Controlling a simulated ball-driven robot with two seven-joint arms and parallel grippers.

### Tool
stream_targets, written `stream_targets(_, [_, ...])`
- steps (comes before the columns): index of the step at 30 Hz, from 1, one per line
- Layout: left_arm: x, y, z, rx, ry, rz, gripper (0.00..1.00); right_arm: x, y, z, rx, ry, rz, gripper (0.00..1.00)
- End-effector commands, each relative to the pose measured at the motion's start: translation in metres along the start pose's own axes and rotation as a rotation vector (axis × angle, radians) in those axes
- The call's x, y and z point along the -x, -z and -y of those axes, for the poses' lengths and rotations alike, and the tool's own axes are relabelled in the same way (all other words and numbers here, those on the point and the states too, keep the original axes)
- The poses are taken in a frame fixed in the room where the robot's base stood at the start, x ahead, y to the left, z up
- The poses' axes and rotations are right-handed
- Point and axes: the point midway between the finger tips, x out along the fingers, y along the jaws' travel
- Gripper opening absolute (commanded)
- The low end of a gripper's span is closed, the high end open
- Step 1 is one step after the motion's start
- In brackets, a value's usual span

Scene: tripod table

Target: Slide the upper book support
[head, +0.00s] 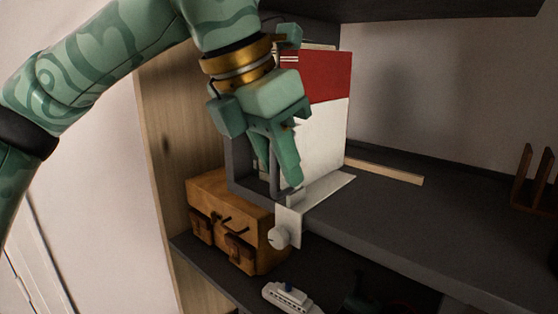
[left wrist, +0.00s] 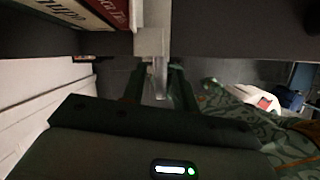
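The upper book support (head: 326,190) is a pale grey metal piece on the upper shelf. Its flat plate lies beside the books, and a bracket with a round knob (head: 279,238) hangs over the shelf's front edge. My left gripper (head: 283,184) points down just above and in front of the bracket. In the left wrist view, its two dark fingers (left wrist: 158,88) stand apart, with the pale support (left wrist: 153,42) ahead, in line with the gap. I cannot tell whether they touch it. My right gripper is out of view.
A red and white book (head: 322,120) stands on the upper shelf (head: 410,215). A wooden strip (head: 385,171) and wooden rack (head: 533,180) lie further right. Below are a brown box (head: 232,222) and toy ship (head: 290,297). A wooden side panel (head: 163,150) borders the left.

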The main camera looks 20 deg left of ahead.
Motion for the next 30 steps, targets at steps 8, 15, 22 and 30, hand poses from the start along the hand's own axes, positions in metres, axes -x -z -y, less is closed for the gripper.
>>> stream_targets(8, [0.050, 0.015, -0.001, 0.000, -0.002, 0.008, 0.30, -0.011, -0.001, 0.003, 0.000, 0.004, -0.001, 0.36])
stream_targets(15, [0.074, 0.076, -0.001, 0.000, -0.001, 0.006, 0.30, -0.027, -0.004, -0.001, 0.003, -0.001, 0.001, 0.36])
stream_targets(22, [0.089, 0.107, -0.001, 0.000, 0.000, 0.003, 0.30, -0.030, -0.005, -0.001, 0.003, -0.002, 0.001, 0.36])
stream_targets(30, [0.091, 0.113, -0.001, -0.001, 0.000, 0.002, 0.30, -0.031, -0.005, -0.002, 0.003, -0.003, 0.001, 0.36])
